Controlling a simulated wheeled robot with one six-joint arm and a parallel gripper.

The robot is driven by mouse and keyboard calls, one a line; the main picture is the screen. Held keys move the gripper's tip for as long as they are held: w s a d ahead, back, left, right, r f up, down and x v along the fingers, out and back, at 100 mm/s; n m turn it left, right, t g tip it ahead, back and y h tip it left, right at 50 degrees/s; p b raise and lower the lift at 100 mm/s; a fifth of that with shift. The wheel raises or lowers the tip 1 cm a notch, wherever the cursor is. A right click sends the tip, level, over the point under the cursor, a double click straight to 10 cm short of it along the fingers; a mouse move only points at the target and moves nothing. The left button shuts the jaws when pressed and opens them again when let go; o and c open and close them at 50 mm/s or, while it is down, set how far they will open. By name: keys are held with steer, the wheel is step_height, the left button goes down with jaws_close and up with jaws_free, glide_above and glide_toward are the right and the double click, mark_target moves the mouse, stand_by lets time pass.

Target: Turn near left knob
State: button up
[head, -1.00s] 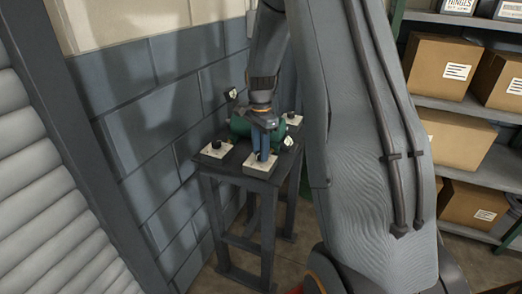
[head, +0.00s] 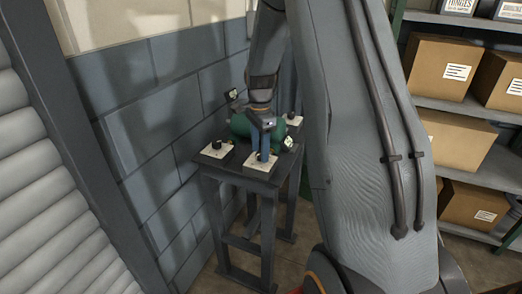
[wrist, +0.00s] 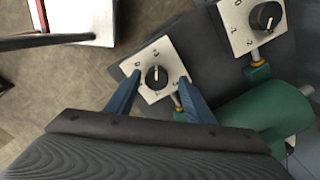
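A black round knob (wrist: 156,77) sits on a white square plate (wrist: 146,90) with printed digits in the wrist view. A pale mark on the knob points toward the plate's top edge. My gripper (wrist: 158,79) has its two blue fingers apart, one on each side of this knob, with gaps between. In the head view my gripper (head: 264,157) points down at the nearest plate (head: 260,170), and its fingers hide most of that knob. A second knob (head: 216,144) on its own plate stands to the left. A knob (wrist: 266,17) also shows at the upper right of the wrist view.
A green casing (head: 240,126) lies behind the plates on a dark stand (head: 238,176); it also shows in the wrist view (wrist: 275,118). Another knob (head: 291,116) is at the back right. A block wall (head: 130,150) is close behind, and shelves with boxes (head: 440,66) stand right.

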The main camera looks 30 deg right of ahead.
steer(key=shift+s+f, duration=0.1)
steer(key=shift+s, duration=0.05)
steer(key=shift+r+b, duration=1)
steer(key=shift+r, duration=2.95)
steer(key=s+a+f+n, duration=0.2)
steer(key=s+a+n, duration=0.6)
steer(key=s, duration=0.3)
steer(key=s+a+f+n+t, duration=0.1)
steer(key=s+a+f+n, duration=0.2)
steer(key=s+a+n, duration=0.5)
steer(key=s+n, duration=0.2)
steer(key=s, duration=0.1)
steer(key=shift+s+a, duration=0.2)
steer(key=shift+a, duration=0.05)
steer(key=shift+f, duration=0.1)
